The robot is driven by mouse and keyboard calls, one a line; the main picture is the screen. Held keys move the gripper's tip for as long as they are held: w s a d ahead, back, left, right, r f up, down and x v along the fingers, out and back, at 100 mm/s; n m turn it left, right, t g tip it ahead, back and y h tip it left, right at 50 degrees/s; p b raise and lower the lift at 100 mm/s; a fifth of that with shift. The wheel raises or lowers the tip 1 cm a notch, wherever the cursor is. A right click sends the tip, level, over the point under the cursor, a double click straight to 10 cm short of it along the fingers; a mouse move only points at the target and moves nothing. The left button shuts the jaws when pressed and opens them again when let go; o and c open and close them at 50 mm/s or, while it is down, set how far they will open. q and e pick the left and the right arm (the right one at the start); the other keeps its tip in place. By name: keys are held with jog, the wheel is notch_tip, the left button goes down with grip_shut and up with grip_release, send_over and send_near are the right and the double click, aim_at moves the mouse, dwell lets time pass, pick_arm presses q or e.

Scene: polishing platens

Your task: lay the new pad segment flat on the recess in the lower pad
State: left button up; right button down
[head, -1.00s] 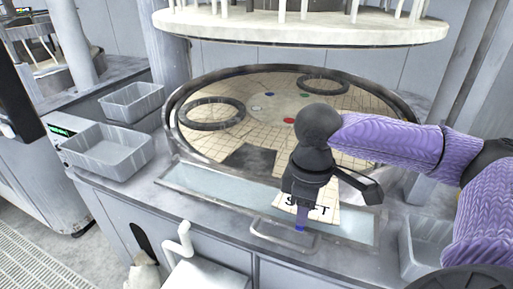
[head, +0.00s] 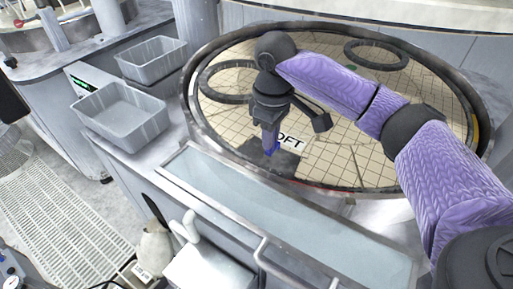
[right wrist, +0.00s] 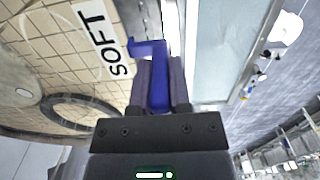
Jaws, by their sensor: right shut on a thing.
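The lower pad (head: 340,122) is a large tan, gridded disc inside a dark rim. A dark patch, the recess (head: 283,167), shows near its front edge, partly covered. My right gripper (head: 269,147) points down over this front part, shut on a blue tab. The blue tab (right wrist: 156,85) sits between the fingers in the right wrist view. The new pad segment, tan and gridded with a SOFT label (right wrist: 98,36), lies beside the tab. In the head view part of its label (head: 291,142) shows behind the gripper. I cannot tell whether the segment touches the pad. My left gripper is out of view.
Dark rings (head: 376,55) rest on the pad. A shallow pale trough (head: 275,225) runs along the bench front. Two grey bins (head: 122,115) stand at the left. A handle rail and a white step-like box (head: 212,268) are at the front.

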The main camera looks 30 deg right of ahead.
jog(key=w+f, duration=0.1)
jog(key=f, duration=0.1)
jog(key=w+a+f, duration=0.1)
jog(key=f, duration=0.1)
jog(key=w+a+f+b, duration=0.1)
jog(key=f, duration=0.1)
jog(key=shift+w+f, duration=0.1)
jog(key=shift+f, duration=0.4)
